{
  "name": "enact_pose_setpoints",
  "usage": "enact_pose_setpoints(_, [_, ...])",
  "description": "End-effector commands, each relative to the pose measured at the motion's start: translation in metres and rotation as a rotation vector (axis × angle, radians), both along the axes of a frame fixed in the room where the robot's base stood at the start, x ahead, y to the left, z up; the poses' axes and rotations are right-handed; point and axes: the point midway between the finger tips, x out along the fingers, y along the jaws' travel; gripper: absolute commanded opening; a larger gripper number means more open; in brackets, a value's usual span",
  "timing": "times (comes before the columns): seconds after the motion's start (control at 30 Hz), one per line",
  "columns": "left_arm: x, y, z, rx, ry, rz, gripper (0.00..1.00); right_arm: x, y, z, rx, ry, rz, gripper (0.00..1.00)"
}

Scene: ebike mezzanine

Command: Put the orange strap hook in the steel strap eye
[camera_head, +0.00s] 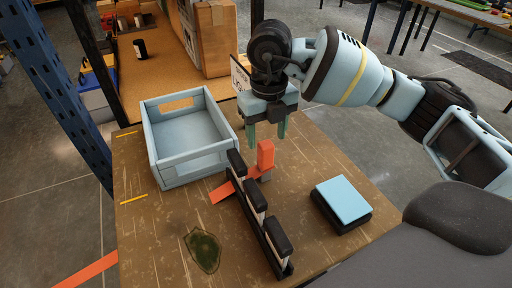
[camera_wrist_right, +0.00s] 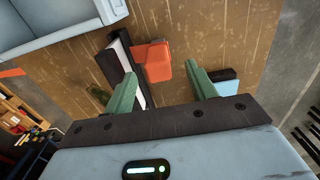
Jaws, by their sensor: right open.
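The orange strap hook (camera_head: 265,155) stands upright on the table, close to the right side of a black rail. It also shows in the right wrist view (camera_wrist_right: 157,65). A flat orange strap piece (camera_head: 221,193) lies on the rail's other side. A small grey part shows at the hook's foot; I cannot tell whether it is the steel strap eye. My right gripper (camera_head: 267,136) is open and empty, its fingers pointing down above the hook. In the right wrist view the hook appears between and beyond the fingertips (camera_wrist_right: 160,86). My left gripper is out of view.
The black rail (camera_head: 262,222) with several raised pads runs across the table. A light blue crate (camera_head: 176,175) stands to its left. A light blue pad on a black base (camera_head: 344,198) lies to its right. A dark green patch (camera_head: 203,250) marks the bare front left.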

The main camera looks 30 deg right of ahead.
Motion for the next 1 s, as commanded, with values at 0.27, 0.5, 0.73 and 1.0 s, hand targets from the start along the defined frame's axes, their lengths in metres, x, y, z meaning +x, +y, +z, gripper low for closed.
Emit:
enact_pose_setpoints(0.27, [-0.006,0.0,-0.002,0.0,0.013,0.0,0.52,0.0,0.0,-0.007,0.0,0.002,0.0,0.56])
enact_pose_setpoints(0.5, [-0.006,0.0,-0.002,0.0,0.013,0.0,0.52,0.0,0.0,-0.027,-0.001,0.001,-0.001,0.56])
enact_pose_setpoints(0.73, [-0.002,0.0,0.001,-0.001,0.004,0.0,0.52,-0.002,0.002,-0.039,0.0,0.002,0.0,0.56])
enact_pose_setpoints(1.0, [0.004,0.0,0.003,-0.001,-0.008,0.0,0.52,-0.002,0.003,-0.074,-0.001,0.002,-0.001,0.56])
